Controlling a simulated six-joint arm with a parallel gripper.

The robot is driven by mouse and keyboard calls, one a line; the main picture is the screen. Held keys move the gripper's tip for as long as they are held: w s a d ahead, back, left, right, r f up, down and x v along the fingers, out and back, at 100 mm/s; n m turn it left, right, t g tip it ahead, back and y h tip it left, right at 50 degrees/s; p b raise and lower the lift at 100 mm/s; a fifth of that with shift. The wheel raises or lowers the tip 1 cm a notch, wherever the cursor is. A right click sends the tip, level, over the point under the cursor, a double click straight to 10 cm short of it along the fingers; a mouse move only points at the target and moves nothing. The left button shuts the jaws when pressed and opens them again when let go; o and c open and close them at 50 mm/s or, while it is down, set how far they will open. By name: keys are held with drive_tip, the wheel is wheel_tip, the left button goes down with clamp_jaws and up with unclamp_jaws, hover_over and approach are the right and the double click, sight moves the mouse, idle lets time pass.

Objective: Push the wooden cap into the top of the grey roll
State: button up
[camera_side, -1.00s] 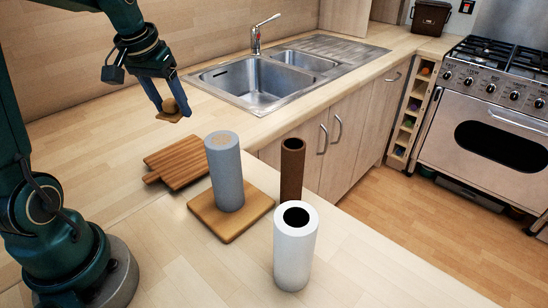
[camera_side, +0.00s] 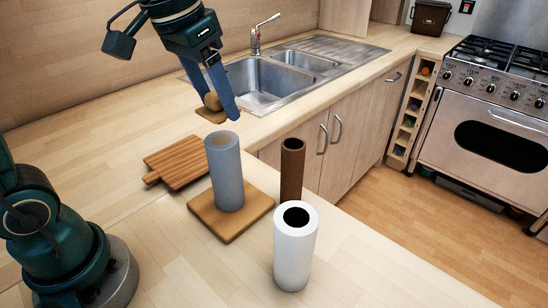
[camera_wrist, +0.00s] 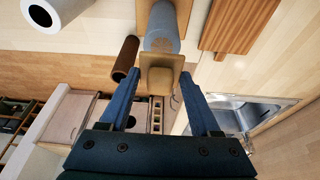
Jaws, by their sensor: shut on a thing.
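The wooden cap (camera_side: 212,102) has a round knob and a flat square plate. My gripper (camera_side: 221,108) is shut on it, with blue fingers on both sides, and holds it in the air. The plate faces down. The grey roll (camera_side: 225,178) stands upright on a square wooden board (camera_side: 250,212). In the side view the cap is above and slightly left of the roll's top, apart from it. In the wrist view the cap (camera_wrist: 158,80) lies between my gripper's fingers (camera_wrist: 160,75) and partly hides the grey roll (camera_wrist: 162,30) behind it.
A brown roll (camera_side: 292,168) and a white roll (camera_side: 295,250) stand to the right of the grey roll. A striped cutting board (camera_side: 178,163) lies behind it to the left. The sink (camera_side: 262,80) is at the back.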

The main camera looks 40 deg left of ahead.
sight(217, 114)
drive_tip(key=shift+f, duration=1.9)
idle(0.8)
drive_tip(key=shift+r, duration=0.35)
drive_tip(key=shift+f, duration=0.75)
idle(0.9)
drive_tip(key=shift+r, duration=0.15)
drive_tip(key=shift+r, duration=0.65)
drive_tip(key=shift+f, duration=0.8)
idle(0.7)
drive_tip(key=o, duration=1)
